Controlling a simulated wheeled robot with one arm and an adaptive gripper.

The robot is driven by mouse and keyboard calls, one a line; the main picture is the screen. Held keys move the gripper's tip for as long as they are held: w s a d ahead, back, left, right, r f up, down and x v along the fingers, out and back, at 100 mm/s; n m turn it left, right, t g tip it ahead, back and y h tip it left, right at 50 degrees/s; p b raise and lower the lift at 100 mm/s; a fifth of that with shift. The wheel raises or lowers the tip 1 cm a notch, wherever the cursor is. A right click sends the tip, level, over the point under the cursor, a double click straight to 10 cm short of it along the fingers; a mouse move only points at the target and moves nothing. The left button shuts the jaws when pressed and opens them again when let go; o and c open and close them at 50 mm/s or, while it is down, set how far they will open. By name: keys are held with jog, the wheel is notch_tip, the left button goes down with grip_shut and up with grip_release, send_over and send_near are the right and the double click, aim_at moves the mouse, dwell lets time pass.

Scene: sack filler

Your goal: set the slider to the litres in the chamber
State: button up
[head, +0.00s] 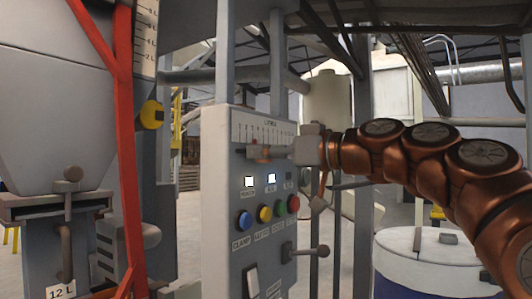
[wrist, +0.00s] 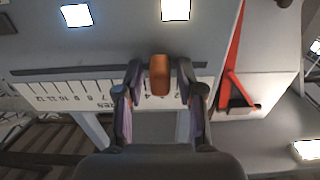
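The grey control panel (head: 225,200) carries a white numbered scale (head: 262,132) along its top. The scale shows upside down in the wrist view (wrist: 60,92), with numbers up to 12. The orange slider knob (wrist: 160,75) sits in a dark slot near the low end, roughly around 3; the mark directly at it is covered. My gripper (wrist: 163,85) is open, with one finger on each side of the knob; I cannot tell whether either touches it. The chamber (head: 50,95) stands at the left. Its level scale (head: 146,38) shows 6L, 4L and 2L marks; I cannot make out the level.
Below the slot are lit indicators (head: 249,182), several coloured buttons (head: 264,214) and a lever (head: 310,251) jutting out right. A red frame bar (head: 128,150) stands left of the panel. A white-lidded drum (head: 425,245) stands at the lower right.

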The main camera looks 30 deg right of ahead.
dwell(0.3)
jog(key=v, duration=1.2)
dwell(0.3)
